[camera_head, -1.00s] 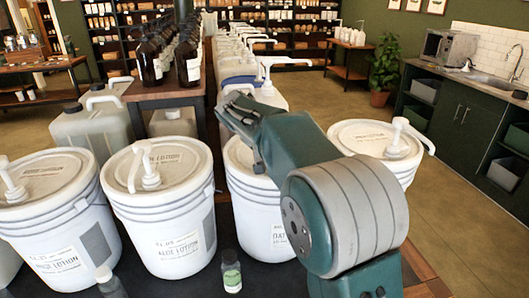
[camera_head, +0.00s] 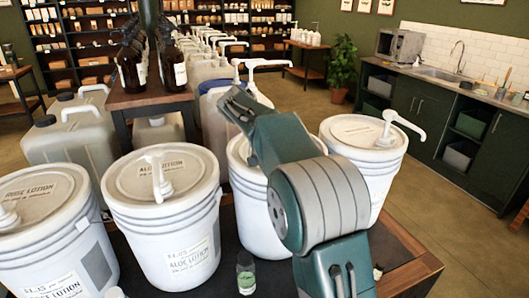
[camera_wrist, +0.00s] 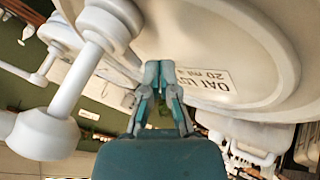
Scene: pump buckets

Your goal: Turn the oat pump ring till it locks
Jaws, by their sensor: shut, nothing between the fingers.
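The oat bucket (camera_head: 250,212) is white and stands behind my arm in the head view, its lid mostly hidden. A white pump (camera_wrist: 75,82) with a round ring-like collar (camera_wrist: 108,20) fills the left of the wrist view. I cannot tell whether the collar is locked. My gripper (camera_wrist: 158,68) is shut and empty, its fingertips by the lid and label, to the right of the pump and apart from it. In the head view the gripper is hard to make out at the end of my arm.
The aloe bucket (camera_head: 165,235) and another lotion bucket (camera_head: 45,225) stand to the left. A further pump bucket (camera_head: 368,180) stands to the right. A small green-labelled bottle (camera_head: 246,277) stands in front. The floor at right (camera_head: 440,210) is clear.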

